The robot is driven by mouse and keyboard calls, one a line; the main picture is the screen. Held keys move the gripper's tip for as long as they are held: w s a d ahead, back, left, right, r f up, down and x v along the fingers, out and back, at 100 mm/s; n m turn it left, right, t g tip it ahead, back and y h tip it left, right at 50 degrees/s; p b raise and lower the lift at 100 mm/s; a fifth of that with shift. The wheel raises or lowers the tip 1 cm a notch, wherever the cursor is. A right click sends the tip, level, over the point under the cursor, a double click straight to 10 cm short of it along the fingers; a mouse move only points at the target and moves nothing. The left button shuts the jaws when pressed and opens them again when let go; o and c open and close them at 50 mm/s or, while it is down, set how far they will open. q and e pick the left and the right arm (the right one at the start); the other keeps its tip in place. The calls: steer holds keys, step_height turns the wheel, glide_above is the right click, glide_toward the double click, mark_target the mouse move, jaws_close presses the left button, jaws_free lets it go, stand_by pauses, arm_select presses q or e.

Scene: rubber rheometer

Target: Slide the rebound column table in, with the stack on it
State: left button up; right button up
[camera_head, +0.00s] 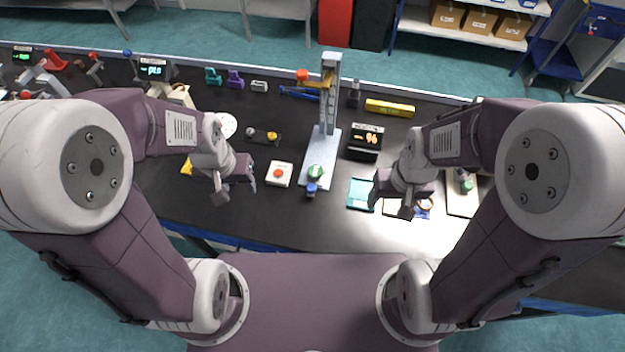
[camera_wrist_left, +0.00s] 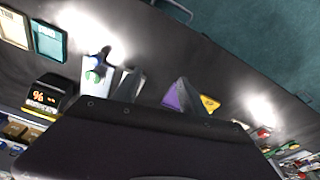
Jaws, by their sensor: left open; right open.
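The rebound column (camera_head: 330,95) is a tall grey upright near the middle of the bench, in the head view. Its pale base plate (camera_head: 326,155) runs toward me. A small stack with a green top (camera_head: 316,171) stands near the plate's front end, with a blue knob (camera_head: 312,189) just in front. The blue knob also shows in the left wrist view (camera_wrist_left: 99,60). My left gripper (camera_head: 236,190) is open and empty, left of the plate and apart from it. My right gripper (camera_head: 391,206) is open over the bench to the right. I cannot tell how far the table is slid in.
A white box with a red button (camera_head: 279,174) stands between my left gripper and the plate. A teal tray (camera_head: 360,194) lies beside my right gripper. The bench front before the blue knob is clear.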

arm_select(q)
steer(key=w+d+r+m+p, duration=0.1)
steer(key=w+d+r+p, duration=0.25)
steer(key=w, duration=0.45)
steer(key=m+g+p, duration=0.2)
steer(key=m+p, duration=0.3)
steer(key=p, duration=0.2)
glide_above(312, 186)
step_height(312, 186, down, 8)
steer(key=shift+s+f, duration=0.15)
steer(key=shift+f, duration=0.3)
steer(key=f+p, duration=0.1)
steer(key=f, duration=0.2)
steer(key=f+p, duration=0.2)
steer(key=f, duration=0.2)
steer(key=shift+w+f, duration=0.2)
steer(key=shift+f, duration=0.4)
jaws_close()
